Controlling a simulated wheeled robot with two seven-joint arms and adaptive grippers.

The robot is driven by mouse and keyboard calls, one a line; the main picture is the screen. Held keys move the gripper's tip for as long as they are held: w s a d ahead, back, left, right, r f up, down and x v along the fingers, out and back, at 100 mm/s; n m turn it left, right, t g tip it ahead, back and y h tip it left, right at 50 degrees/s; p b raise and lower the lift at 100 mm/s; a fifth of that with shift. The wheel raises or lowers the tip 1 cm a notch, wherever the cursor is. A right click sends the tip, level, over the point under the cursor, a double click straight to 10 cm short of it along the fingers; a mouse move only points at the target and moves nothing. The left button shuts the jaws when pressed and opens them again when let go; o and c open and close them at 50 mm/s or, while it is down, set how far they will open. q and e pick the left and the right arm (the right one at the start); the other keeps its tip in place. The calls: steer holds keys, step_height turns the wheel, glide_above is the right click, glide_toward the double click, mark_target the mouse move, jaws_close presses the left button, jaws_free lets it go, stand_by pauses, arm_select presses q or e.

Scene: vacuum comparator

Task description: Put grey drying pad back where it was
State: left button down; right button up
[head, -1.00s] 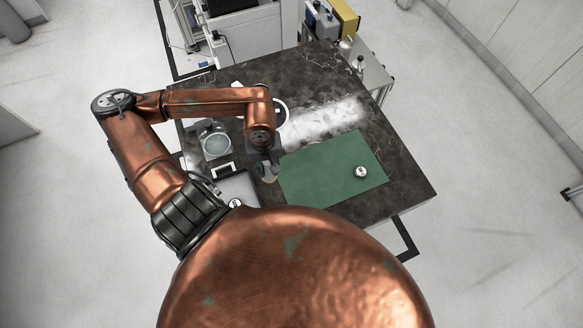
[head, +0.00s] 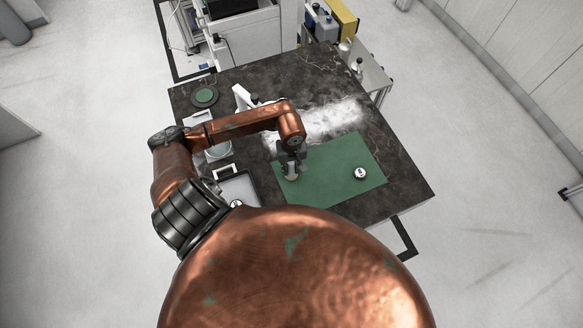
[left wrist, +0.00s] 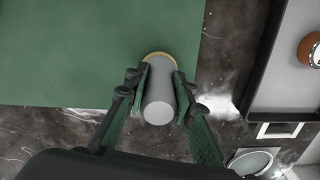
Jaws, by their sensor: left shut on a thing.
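My left gripper (head: 291,168) is shut on a grey cylindrical thing with a tan rim at its far end, which I take to be the grey drying pad (left wrist: 159,104). In the left wrist view it sits between the two green fingers (left wrist: 160,92). My right gripper is not in view.
A small round silver-and-black thing (head: 361,173) stands on the mat. Left of the mat is a tray (head: 238,186) with a round thing (head: 236,203) in it. A round dish (head: 217,152) and a dark green disc (head: 204,97) lie farther back. The dark table's right side (head: 400,180) is clear.

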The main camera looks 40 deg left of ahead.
arm_select(q)
steer(key=shift+f, duration=0.15)
steer(key=c, duration=1.6)
jaws_free()
step_height(320, 180, up, 12)
steer(key=shift+r+b, duration=0.2)
steer(key=shift+b, duration=0.4)
